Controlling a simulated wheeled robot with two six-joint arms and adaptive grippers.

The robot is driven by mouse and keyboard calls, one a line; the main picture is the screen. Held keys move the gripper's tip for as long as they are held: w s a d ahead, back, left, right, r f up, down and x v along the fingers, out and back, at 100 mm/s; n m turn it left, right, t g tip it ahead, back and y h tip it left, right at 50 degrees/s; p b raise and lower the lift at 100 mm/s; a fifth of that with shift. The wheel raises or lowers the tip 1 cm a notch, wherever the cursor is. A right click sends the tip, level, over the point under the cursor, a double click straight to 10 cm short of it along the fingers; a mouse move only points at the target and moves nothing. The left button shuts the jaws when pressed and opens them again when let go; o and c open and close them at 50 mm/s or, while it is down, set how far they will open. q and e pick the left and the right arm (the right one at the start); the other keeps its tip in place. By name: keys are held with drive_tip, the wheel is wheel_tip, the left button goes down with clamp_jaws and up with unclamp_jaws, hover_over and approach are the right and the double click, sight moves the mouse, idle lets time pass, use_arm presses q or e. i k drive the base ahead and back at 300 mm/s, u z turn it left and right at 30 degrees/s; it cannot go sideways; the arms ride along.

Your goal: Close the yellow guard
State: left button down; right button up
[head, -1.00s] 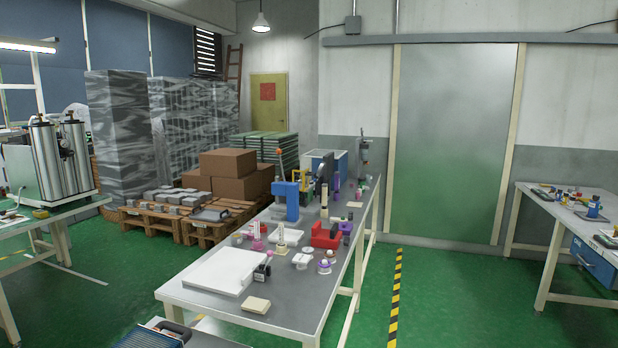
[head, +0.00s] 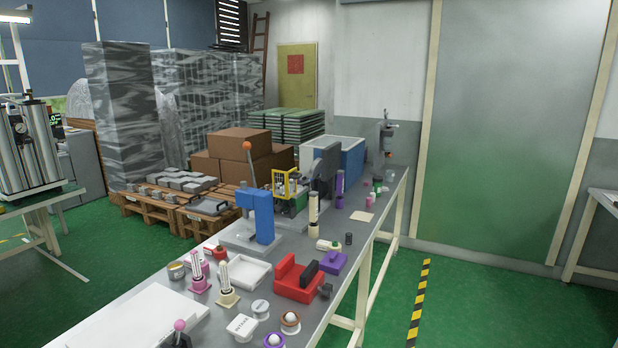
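The yellow guard (head: 279,184) is a small yellow frame with a mesh-like front. It stands on a grey machine towards the far end of the long workbench, behind the blue press (head: 262,215) with the orange knob. A dark grey panel or disc (head: 321,170) stands just to its right. From here I cannot tell whether the guard is open or shut. Neither of my grippers shows in the head view.
The long grey workbench (head: 345,228) runs away from me, crowded with small items. A red block (head: 298,278), a white tray (head: 250,272) and a white board (head: 140,322) lie on it. Green floor right of the bench is clear, crossed by a yellow-black stripe (head: 418,302).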

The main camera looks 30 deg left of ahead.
sight(289, 182)
drive_tip(key=z, duration=0.15)
drive_tip(key=i, duration=2.55)
drive_tip(key=u, duration=2.55)
